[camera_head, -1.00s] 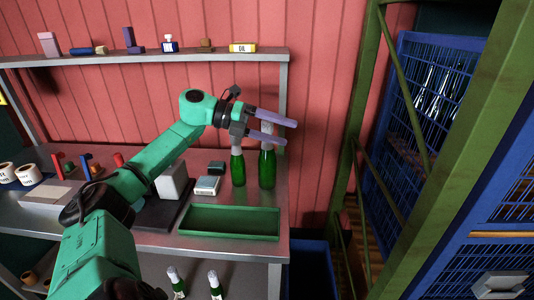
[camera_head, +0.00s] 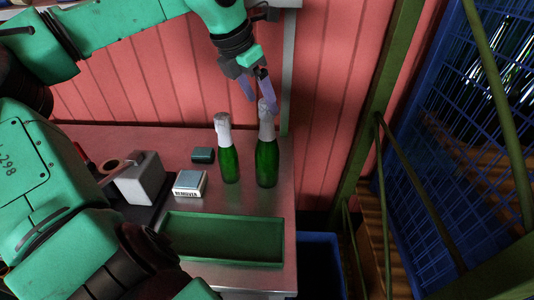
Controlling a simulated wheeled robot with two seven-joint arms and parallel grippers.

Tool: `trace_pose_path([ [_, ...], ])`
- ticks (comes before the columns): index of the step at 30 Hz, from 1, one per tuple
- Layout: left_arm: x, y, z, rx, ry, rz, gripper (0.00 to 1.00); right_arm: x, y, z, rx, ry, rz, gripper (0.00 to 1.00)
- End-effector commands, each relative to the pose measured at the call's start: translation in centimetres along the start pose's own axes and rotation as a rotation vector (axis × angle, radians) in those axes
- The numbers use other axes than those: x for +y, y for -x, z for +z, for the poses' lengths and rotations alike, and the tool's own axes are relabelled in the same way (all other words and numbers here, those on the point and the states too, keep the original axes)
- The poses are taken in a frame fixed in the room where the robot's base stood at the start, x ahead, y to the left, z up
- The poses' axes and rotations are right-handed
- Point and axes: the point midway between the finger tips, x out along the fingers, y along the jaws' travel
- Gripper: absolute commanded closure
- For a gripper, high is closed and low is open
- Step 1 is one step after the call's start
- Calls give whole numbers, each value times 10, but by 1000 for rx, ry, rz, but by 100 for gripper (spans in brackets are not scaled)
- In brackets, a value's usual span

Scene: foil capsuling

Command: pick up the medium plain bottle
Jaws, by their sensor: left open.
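Two green glass bottles with pale white-silver necks stand upright on the workbench. The left bottle (camera_head: 229,160) is shorter and the right bottle (camera_head: 266,162) is taller. Neither shows a clear label, and I cannot tell for sure which is the medium plain one. My left gripper (camera_head: 261,103) points down at the top of the right bottle, its purple fingers apart. The fingers overlap the bottle's tip in the picture; I cannot tell whether they touch it. My right gripper is not in view.
An empty green tray (camera_head: 225,237) lies in front of the bottles. A remover box (camera_head: 189,184), a small dark green box (camera_head: 203,155) and a grey-white block (camera_head: 137,180) stand to the left. A blue bin (camera_head: 320,265) and green rack posts (camera_head: 375,120) are right of the bench.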

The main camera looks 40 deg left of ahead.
Motion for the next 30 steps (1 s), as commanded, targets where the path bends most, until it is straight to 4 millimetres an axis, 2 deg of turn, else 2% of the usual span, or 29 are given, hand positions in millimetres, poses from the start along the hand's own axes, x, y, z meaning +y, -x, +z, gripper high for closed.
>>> trace_pose_path([
  [6, 0, -33, 3, 4, -1, -4, 19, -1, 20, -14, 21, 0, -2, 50],
  [9, 0, -50, 2, 1, 1, -3, 19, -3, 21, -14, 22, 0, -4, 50],
  [16, 1, -55, 2, -2, 1, -1, 19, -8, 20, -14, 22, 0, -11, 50],
  [22, 1, -55, 2, -2, 0, -1, 95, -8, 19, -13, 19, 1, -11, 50],
  [23, 1, -55, 2, -2, 1, -1, 100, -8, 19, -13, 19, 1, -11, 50],
  [30, 1, -54, 2, -3, 1, -1, 100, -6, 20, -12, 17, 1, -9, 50],
])
